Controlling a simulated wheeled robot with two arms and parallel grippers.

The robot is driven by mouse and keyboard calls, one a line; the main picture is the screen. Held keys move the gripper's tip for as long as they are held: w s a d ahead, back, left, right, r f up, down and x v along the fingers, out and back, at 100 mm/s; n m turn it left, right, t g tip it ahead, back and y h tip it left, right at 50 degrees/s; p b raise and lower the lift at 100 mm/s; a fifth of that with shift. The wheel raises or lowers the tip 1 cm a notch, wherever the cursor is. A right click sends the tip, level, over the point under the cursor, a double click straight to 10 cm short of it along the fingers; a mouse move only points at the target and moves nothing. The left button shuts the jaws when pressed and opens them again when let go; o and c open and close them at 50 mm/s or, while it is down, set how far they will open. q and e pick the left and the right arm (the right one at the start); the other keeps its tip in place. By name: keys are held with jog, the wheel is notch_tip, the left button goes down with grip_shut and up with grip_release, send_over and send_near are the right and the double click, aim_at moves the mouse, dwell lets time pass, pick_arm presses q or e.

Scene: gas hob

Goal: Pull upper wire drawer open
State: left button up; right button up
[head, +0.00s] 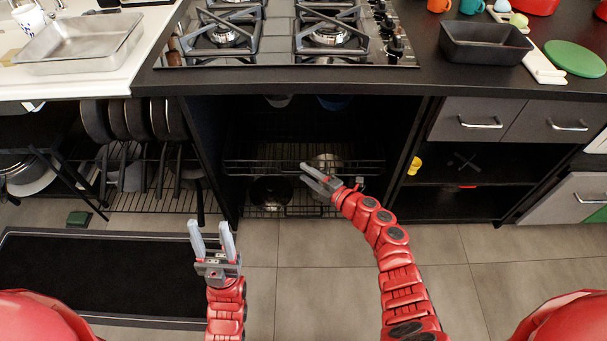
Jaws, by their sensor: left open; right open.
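The upper wire drawer (250,168) is a dark wire rack in the open black cabinet under the gas hob. Its front rail runs across the cabinet opening, and how far out it stands is hard to tell. My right gripper (306,172) is open, with its fingertips overlapping the front rail near its middle. Whether the fingers touch or straddle the wire cannot be told. My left gripper (211,229) is open and empty, pointing up, in front of the cabinet's lower left corner and away from the drawer.
A lower wire rack (300,210) holds dark and shiny cookware. The gas hob (290,35) and worktop edge overhang the cabinet. Pans hang in the left rack (140,125). Right are grey drawers (480,119).

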jog(key=shift+x, duration=1.05)
grip_shut()
jog(key=shift+d, duration=0.1)
dwell(0.6)
